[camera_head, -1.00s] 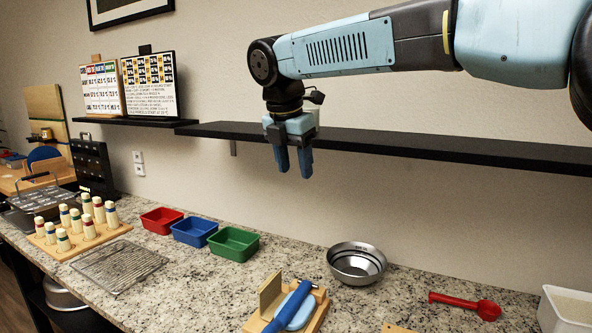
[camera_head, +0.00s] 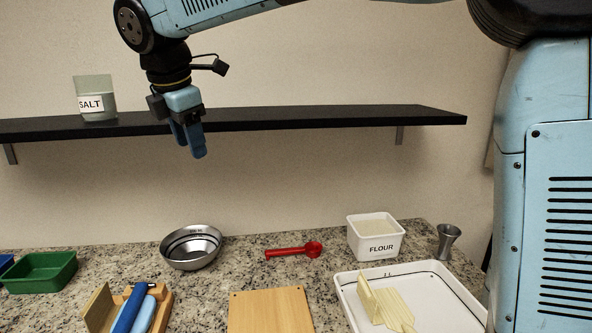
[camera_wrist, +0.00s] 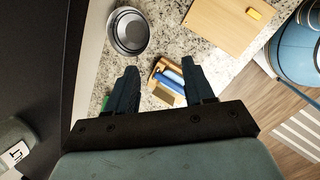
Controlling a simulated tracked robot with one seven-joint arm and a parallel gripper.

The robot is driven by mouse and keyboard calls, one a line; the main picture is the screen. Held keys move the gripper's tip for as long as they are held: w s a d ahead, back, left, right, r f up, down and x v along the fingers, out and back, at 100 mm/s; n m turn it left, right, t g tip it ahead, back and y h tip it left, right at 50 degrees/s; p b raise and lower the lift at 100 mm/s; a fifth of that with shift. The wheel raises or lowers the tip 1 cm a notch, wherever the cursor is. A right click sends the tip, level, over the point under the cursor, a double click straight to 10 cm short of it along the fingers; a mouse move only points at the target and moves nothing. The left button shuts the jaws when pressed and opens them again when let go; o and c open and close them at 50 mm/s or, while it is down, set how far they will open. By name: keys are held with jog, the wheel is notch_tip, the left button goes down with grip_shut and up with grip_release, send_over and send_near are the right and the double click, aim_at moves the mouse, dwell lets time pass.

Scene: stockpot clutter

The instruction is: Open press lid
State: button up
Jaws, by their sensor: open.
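A small wooden device (camera_head: 166,306) with an upright wooden plate, a blue bar and a light blue rounded part sits on the granite counter at the lower left of the head view, cut off at the bottom. I cannot tell whether it is the press. It also shows between my fingers, far below, in the wrist view (camera_wrist: 167,84). No other press is clearly in view now. My gripper (camera_head: 189,148) is open and empty, pointing down in front of the black shelf, high above the counter. Its spread fingers show in the wrist view (camera_wrist: 158,68).
The black shelf (camera_head: 300,118) holds a salt jar (camera_head: 96,100) just left of my gripper. On the counter are a green bin (camera_head: 40,272), steel bowl (camera_head: 191,247), red scoop (camera_head: 293,250), flour tub (camera_head: 376,236), wooden board (camera_head: 270,311), white tray (camera_head: 440,300) and metal cup (camera_head: 447,241).

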jog(key=s+d+f+m, duration=0.2)
jog(key=d+m, duration=1.1)
jog(key=d, duration=1.4)
jog(key=s+d+f+m+t, duration=0.1)
jog(key=s+d+f+m, duration=0.3)
jog(key=d+m, duration=0.3)
jog(key=s+d+f+m, duration=0.5)
jog(key=s+d+m, duration=0.2)
jog(key=d, duration=0.3)
jog(key=shift+f+t, duration=0.3)
jog(key=shift+t, duration=0.1)
jog(key=shift+c, duration=1)
